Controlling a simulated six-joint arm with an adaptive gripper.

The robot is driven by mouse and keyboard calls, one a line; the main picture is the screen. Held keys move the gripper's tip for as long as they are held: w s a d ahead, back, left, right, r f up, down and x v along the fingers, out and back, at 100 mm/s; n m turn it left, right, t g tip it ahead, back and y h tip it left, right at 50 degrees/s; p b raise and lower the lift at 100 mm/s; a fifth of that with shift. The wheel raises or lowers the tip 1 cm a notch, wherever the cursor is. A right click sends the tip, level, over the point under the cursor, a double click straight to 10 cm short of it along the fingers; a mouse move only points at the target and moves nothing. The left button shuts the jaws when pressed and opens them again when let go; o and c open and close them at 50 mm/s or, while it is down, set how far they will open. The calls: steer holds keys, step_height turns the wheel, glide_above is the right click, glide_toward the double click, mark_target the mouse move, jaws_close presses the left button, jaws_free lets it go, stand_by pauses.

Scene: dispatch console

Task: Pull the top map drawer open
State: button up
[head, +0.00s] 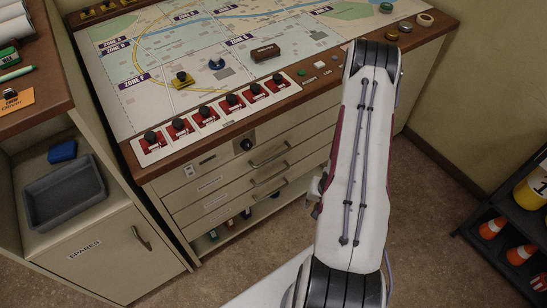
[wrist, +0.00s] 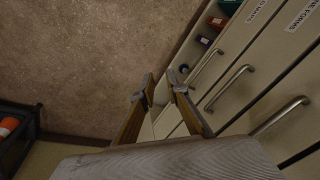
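The wooden-topped console has a stack of pale drawers in its front, all looking closed. The top drawer (head: 222,171) has a curved metal handle (head: 269,156). That handle seems to be the lower-right one (wrist: 281,116) in the wrist view. The two lower handles (wrist: 229,88) (wrist: 206,65) show there too. My gripper (wrist: 161,84) is open with nothing between its fingers. It is left of the handles in the wrist view and apart from the top handle. In the head view my arm hides most of the gripper and the right part of the drawer fronts.
An open shelf (head: 206,240) with several binders lies below the drawers. A spares cabinet (head: 95,255) with a grey tray (head: 64,191) stands at left. A dark rack (head: 482,235) with orange cones stands at right. Brown floor (wrist: 85,50) before the console is clear.

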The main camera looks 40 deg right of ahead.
step_height(320, 180, down, 6)
steer(key=w+a+m+t, duration=0.2)
steer(key=t, duration=0.1)
steer(key=m+t, duration=0.6)
steer(key=t, duration=0.4)
glide_toward(274, 158)
steer(key=w, duration=0.3)
steer(key=shift+s+f, duration=0.15)
steer(key=shift+f, duration=0.2)
steer(key=shift+w+f, duration=0.25)
steer(key=shift+w, duration=1.05)
steer(key=shift+w+f, duration=0.3)
steer(key=shift+w, duration=0.95)
steer(key=shift+w+f, duration=0.25)
steer(key=shift+w, duration=1.05)
jaws_close()
steer(key=shift+s, duration=0.1)
